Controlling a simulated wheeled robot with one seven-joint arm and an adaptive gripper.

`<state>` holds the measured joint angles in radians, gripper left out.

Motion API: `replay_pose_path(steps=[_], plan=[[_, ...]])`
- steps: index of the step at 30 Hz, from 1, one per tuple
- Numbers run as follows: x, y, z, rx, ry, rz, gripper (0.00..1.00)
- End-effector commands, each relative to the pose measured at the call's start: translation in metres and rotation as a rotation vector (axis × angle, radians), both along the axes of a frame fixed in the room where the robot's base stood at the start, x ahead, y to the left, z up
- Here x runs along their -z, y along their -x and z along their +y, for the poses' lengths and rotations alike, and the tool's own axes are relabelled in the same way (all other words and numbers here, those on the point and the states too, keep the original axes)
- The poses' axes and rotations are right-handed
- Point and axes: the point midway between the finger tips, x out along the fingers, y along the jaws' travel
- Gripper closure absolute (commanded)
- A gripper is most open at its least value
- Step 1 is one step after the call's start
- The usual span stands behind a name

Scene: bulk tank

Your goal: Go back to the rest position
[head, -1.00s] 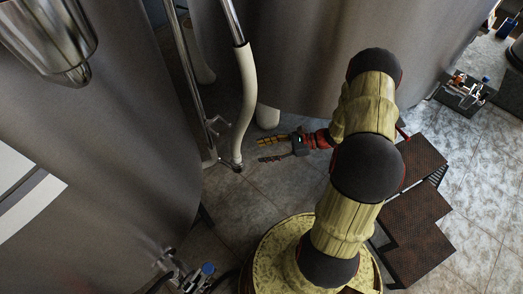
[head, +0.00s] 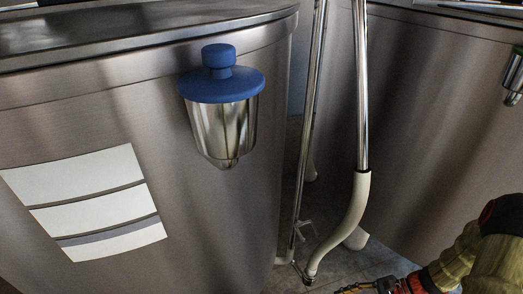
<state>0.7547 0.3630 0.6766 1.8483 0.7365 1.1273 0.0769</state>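My gripper (head: 362,288) is at the bottom edge of the head view, right of the lower end of the white hose. Only its upper finger shows clearly; the other is cut off by the frame. Its fingers stood apart in the earlier head view, and nothing shows between them. My arm reaches in from the lower right corner, and most of it is out of the picture.
A large steel tank (head: 120,110) fills the left, with a blue-lidded metal cup (head: 224,125) on its side. Another steel tank (head: 430,130) stands at right. A metal pipe with a white hose (head: 345,225) runs down between them. Little floor (head: 335,270) shows.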

Motion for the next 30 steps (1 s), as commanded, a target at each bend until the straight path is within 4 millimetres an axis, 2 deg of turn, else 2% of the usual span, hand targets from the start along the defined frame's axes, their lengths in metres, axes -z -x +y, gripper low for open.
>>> replay_pose_path(steps=[9, 17, 23, 30], plan=[[-0.090, 0.026, -0.006, -0.453, 0.356, -0.199, 0.50], [-0.167, 0.037, -0.003, -0.779, 0.648, -0.403, 0.50], [-0.226, 0.043, 0.009, -0.973, 0.858, -0.580, 0.50], [-0.294, 0.054, 0.040, -1.109, 1.059, -0.821, 0.50]])
